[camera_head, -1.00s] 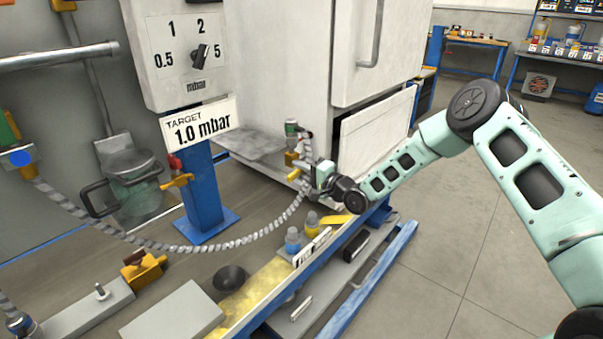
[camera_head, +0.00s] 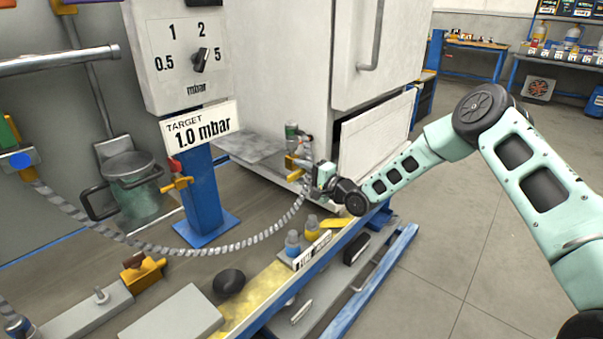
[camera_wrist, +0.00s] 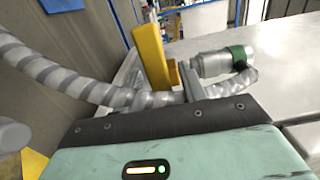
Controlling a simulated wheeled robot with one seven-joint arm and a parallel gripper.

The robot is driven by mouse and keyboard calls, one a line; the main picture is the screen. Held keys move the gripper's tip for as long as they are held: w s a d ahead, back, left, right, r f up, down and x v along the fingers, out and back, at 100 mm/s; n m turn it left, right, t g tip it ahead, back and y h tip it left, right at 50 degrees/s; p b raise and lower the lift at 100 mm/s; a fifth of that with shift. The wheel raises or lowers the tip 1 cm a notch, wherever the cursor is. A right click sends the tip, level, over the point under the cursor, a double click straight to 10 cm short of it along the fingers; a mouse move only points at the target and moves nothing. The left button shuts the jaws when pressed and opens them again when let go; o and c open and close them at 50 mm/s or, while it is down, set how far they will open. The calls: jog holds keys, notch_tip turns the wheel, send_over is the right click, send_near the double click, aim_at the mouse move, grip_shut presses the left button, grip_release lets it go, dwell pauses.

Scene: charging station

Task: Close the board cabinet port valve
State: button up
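The port valve's yellow handle (camera_head: 292,163) is low beside the white cabinet (camera_head: 276,75) in the head view. In the wrist view the yellow handle (camera_wrist: 152,58) stands upright just beyond my gripper's front edge. A grey metal fitting with a green band (camera_wrist: 238,57) is right of it. A ribbed grey hose (camera_wrist: 75,80) runs in from the left, passing in front of the handle's foot. My gripper (camera_head: 312,178) is at the hose end, close to the handle.
A blue post (camera_head: 203,195) with a dial box (camera_head: 165,75) and target sign (camera_head: 200,128) stands left. A dark round object (camera_head: 229,282) lies nearer. The floor at right is clear.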

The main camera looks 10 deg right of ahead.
jog(key=v, duration=1.7)
jog(key=shift+s, duration=0.15)
jog(key=shift+d+r, duration=0.1)
